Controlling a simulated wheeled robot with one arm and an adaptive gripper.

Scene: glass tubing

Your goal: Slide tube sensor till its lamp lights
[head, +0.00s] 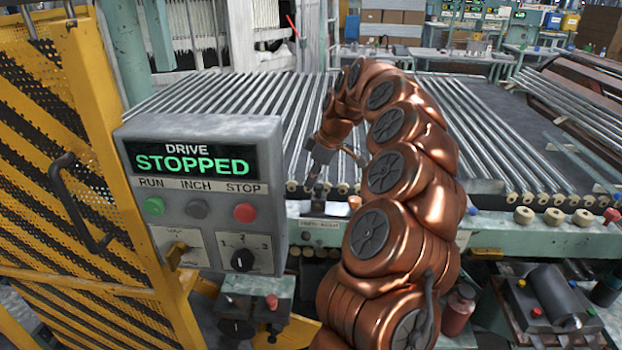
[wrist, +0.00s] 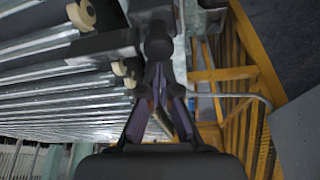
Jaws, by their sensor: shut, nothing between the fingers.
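My gripper (head: 317,180) reaches down to the front edge of the tube bed, at the right of the control box. In the wrist view its two fingers (wrist: 159,78) come together at the tips, with nothing held between them. A dark rounded knob (wrist: 158,47) lies right at the fingertips; I cannot tell whether they touch it. A black block (wrist: 104,44) beside the knob, near the roller ends, looks like part of the sensor mount. In the head view a small dark fitting (head: 317,203) on the front rail is under my gripper. I cannot make out a lamp.
Glass tubes (head: 460,120) lie in rows across the bed, with pale rollers (head: 523,215) along the front rail. The control box (head: 200,190) reads DRIVE STOPPED. A yellow guard gate (head: 70,150) stands at the left. Bench equipment (head: 550,300) is at the lower right.

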